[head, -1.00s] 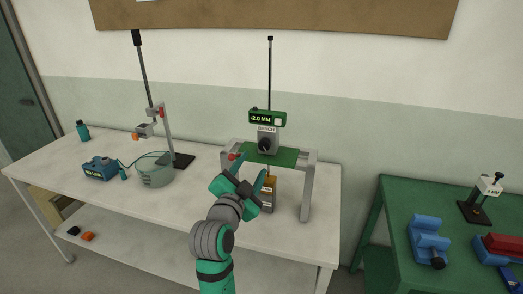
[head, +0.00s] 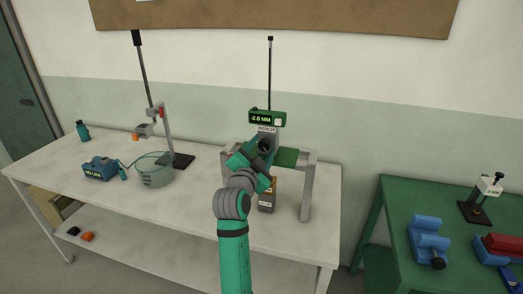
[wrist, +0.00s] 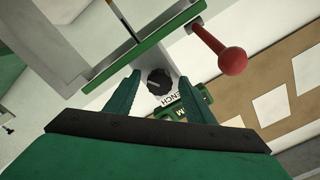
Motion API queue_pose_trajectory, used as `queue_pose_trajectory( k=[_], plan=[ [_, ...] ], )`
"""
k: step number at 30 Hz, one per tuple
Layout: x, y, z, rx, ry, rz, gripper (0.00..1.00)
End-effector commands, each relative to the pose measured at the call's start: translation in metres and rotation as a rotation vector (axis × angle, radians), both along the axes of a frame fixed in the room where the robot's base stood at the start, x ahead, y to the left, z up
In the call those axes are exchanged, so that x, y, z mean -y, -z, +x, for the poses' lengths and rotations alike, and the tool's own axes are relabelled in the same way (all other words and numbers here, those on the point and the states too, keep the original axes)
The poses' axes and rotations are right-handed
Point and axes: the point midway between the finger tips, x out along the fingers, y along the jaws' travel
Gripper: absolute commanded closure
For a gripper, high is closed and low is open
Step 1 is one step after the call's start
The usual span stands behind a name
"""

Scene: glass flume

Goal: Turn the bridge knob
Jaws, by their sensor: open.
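The bridge (head: 306,156) is a grey frame with a green plate on the white bench. A grey block marked BENCH (head: 266,130) stands at its top, under a green display reading -2.0 MM (head: 267,118). The black knob (wrist: 159,82) with a pale pointer line shows in the wrist view, between and beyond the fingertips. In the head view my gripper hides most of the knob. My gripper (head: 262,150) is in front of the block; its fingers are apart and empty in the wrist view (wrist: 163,92). I cannot tell whether a fingertip touches the knob.
A red ball-ended lever (wrist: 232,61) sticks out close to my right finger in the wrist view. A weight-like block (head: 267,195) is below the bridge. A grey-green pot (head: 156,176) and a stand (head: 168,135) are to the left. A green table (head: 393,205) is at right.

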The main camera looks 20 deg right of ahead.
Motion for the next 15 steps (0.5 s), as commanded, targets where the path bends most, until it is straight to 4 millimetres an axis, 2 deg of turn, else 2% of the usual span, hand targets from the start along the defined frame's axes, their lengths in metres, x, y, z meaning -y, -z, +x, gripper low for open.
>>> queue_pose_trajectory(
  k=[3, 8, 15],
  plan=[
    [-0.0002, 0.0001, -0.0002, 0.0, 0.0, 0.0, 0.53],
    [-0.0003, 0.0001, -0.0003, 0.0, 0.0, 0.0, 0.92],
    [-0.0004, 0.0003, -0.0003, -0.005, 0.0, -0.007, 0.92]
  ],
)
